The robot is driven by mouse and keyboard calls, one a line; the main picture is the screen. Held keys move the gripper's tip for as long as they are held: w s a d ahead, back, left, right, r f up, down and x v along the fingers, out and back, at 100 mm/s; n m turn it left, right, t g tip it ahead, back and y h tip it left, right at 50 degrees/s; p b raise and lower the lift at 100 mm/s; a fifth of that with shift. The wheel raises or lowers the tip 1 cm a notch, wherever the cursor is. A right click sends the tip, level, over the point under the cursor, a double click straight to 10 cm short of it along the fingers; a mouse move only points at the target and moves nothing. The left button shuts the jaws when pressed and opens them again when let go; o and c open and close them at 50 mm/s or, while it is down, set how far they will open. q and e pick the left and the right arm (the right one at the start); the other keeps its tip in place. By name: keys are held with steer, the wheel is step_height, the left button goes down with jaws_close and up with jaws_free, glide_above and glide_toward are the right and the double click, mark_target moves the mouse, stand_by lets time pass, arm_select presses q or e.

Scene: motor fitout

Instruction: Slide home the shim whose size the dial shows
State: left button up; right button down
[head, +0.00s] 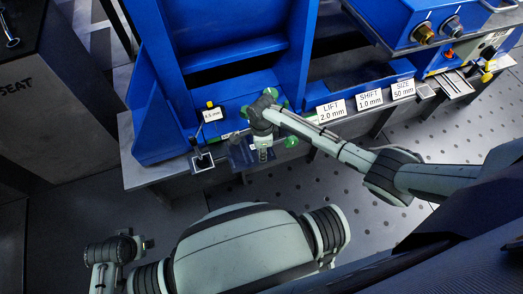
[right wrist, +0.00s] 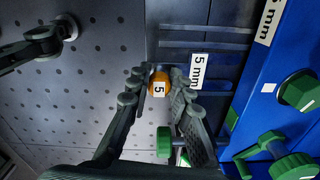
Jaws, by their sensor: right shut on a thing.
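My right gripper (head: 262,153) is at the front edge of the blue machine, left of the middle in the head view. In the right wrist view its fingers (right wrist: 161,84) are shut around an orange round knob (right wrist: 159,88) marked "5". A white "5 mm" label (right wrist: 198,70) is right beside the fingertips. The shim's plate cannot be made out clearly. A white reading plate (head: 212,115), seemingly "4.5 mm", stands on the machine left of the gripper. My left gripper (head: 148,243) is at the lower left, small and apart from the machine; its opening is unclear.
Green knobs (right wrist: 299,92) sit on the blue wall beside the right gripper. Plates reading LIFT 2.0 mm (head: 331,111), SHIFT 1.0 mm (head: 370,98) and SIZE 50 mm (head: 403,89) line the bench to the right. A dark SEAT cabinet (head: 50,110) stands left.

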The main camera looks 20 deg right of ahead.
steer(key=shift+f, duration=0.1)
steer(key=c, duration=1.3)
jaws_free()
step_height(320, 180, up, 12)
steer(key=shift+s, duration=0.1)
